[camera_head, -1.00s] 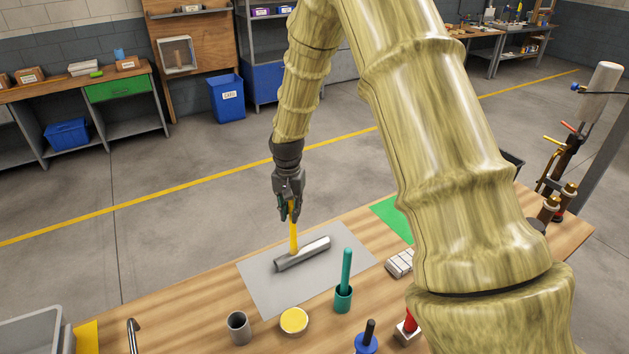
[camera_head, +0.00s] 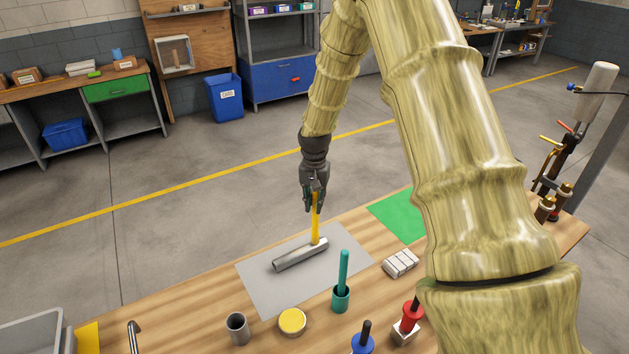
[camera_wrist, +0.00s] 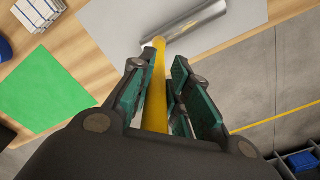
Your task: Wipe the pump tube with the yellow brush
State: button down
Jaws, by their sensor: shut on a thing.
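My gripper (camera_head: 315,194) is shut on the yellow brush (camera_head: 315,229), which points down from the fingers. The brush also shows between the fingers in the wrist view (camera_wrist: 156,85). The pump tube (camera_head: 299,256) is a shiny grey metal cylinder lying on a grey mat (camera_head: 262,287). The brush's lower end is at the right end of the tube in the head view and appears to meet it; whether they touch I cannot tell for certain. The tube also shows at the top of the wrist view (camera_wrist: 198,20). The brush tip is partly hard to make out.
Near the mat stand a teal holder with a teal stick (camera_head: 342,285), a yellow-topped round tin (camera_head: 292,321) and a grey cup (camera_head: 237,328). To the right are white blocks (camera_head: 401,263), a green mat (camera_head: 398,215) and a red-handled tool (camera_head: 408,318).

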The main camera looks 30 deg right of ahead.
notch_tip(320, 180, up, 2)
jog(key=shift+w+r, duration=0.1)
jog(key=shift+a+r+p, duration=0.15)
jog(key=shift+r+p, duration=1.9)
jog(key=shift+r, duration=0.85)
jog(key=shift+f, duration=0.1)
